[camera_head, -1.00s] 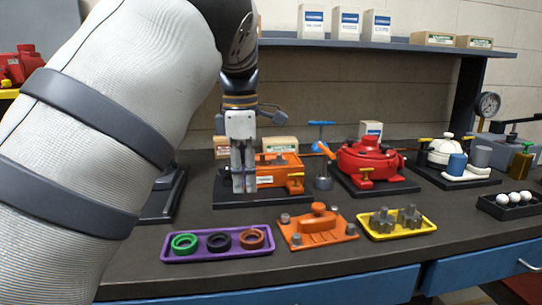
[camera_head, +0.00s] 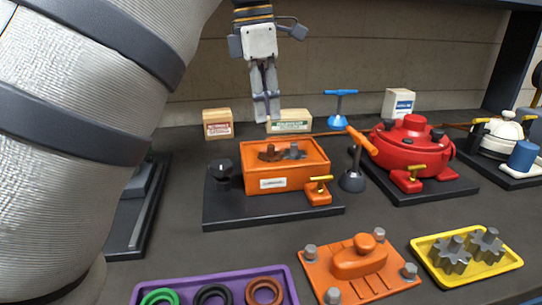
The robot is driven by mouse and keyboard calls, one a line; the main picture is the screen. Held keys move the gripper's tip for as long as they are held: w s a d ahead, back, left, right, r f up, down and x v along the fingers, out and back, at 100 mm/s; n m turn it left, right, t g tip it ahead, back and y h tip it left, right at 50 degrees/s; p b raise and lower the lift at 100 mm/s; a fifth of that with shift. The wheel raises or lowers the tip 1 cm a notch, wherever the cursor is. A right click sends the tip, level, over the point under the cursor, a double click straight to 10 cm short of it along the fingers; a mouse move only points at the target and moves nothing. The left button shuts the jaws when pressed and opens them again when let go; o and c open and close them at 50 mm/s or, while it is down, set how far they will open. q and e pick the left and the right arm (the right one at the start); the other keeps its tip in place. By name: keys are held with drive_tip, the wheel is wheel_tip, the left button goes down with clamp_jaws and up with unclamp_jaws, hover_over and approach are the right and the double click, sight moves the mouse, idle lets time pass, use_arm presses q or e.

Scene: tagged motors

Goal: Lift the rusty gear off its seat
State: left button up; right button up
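The rusty gear (camera_head: 269,154) is small and brown. It sits in the open top of the orange motor housing (camera_head: 262,180), to the left of a grey gear (camera_head: 293,152). The housing stands on a dark base plate. My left gripper (camera_head: 268,117) hangs fingers down, apart from the gear and above it in the picture. Its two fingers look close together, but the viewing angle hides the true gap. I see nothing held between them. My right gripper is not in view.
The orange cover (camera_head: 358,262) lies in front of the housing. A purple tray (camera_head: 275,277) of rings and a yellow tray (camera_head: 427,244) of grey gears flank it. An orange-handled tool (camera_head: 352,180) and a red motor (camera_head: 412,150) stand to the right. Small boxes stand behind.

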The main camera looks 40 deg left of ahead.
sight(270, 145)
use_arm(q)
drive_tip(key=f, duration=0.5)
drive_tip(key=w+f, duration=0.1)
drive_tip(key=f, duration=0.2)
drive_tip(key=shift+d, duration=0.15)
drive_tip(key=shift+r, duration=0.1)
clamp_jaws()
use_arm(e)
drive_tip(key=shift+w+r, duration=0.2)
